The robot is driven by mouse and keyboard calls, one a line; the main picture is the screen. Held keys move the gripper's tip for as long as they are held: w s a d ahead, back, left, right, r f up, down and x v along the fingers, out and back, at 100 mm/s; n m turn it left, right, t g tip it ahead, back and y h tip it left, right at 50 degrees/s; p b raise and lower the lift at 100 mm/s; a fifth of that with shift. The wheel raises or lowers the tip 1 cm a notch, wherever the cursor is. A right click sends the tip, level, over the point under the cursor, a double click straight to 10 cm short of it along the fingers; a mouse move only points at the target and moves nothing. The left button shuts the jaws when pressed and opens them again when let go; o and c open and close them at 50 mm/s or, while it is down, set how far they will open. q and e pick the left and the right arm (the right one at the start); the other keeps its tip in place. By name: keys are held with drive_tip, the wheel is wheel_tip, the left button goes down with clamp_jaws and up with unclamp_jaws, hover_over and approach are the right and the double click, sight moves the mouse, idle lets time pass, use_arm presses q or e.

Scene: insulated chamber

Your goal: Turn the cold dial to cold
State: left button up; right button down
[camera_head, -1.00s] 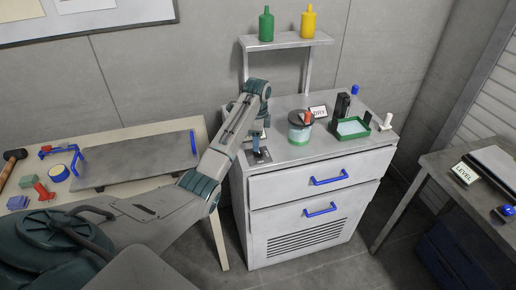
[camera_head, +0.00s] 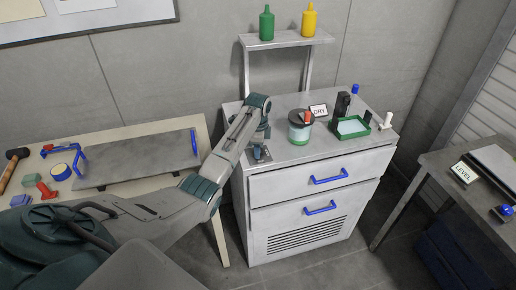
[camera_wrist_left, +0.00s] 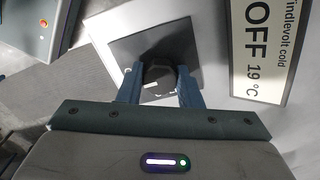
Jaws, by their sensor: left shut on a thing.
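The cold dial is a dark round knob (camera_wrist_left: 157,72) on a square grey plate (camera_wrist_left: 122,45) in the left wrist view. My left gripper (camera_wrist_left: 159,84) is shut on the knob, one blue-grey finger on each side. A panel (camera_wrist_left: 262,45) beside it reads "OFF 19 °C". In the head view the dial's plate (camera_head: 261,156) shows at the left front of the cabinet top; my wrist largely hides the knob and fingers. My right gripper is not in view.
The metal cabinet (camera_head: 310,218) has blue-handled drawers. On its top stand a green-and-white pot (camera_head: 299,131), a DRY sign (camera_head: 318,110) and a green tray (camera_head: 353,128). A shelf (camera_head: 284,40) behind holds two bottles. Tables stand left and right.

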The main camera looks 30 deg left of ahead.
use_arm(q)
drive_tip(key=shift+r, duration=0.1)
drive_tip(key=shift+r+n+p, duration=0.1)
drive_tip(key=shift+n+p, duration=0.3)
drive_tip(key=shift+p, duration=0.15)
drive_tip(key=shift+r+n+p, duration=0.1)
drive_tip(key=shift+n+p, duration=0.95)
drive_tip(key=shift+n, duration=0.05)
drive_tip(key=n+p, duration=0.2)
drive_tip(key=shift+n, duration=0.4)
drive_tip(key=n+p, duration=0.1)
drive_tip(key=n, duration=0.1)
drive_tip(key=shift+n+p, duration=0.3)
drive_tip(key=shift+p, duration=0.1)
drive_tip(key=n+p, duration=0.1)
drive_tip(key=n, duration=0.2)
drive_tip(key=shift+n, duration=0.3)
drive_tip(key=n, duration=0.5)
drive_tip(key=shift+n, duration=0.4)
drive_tip(key=shift+w, duration=0.1)
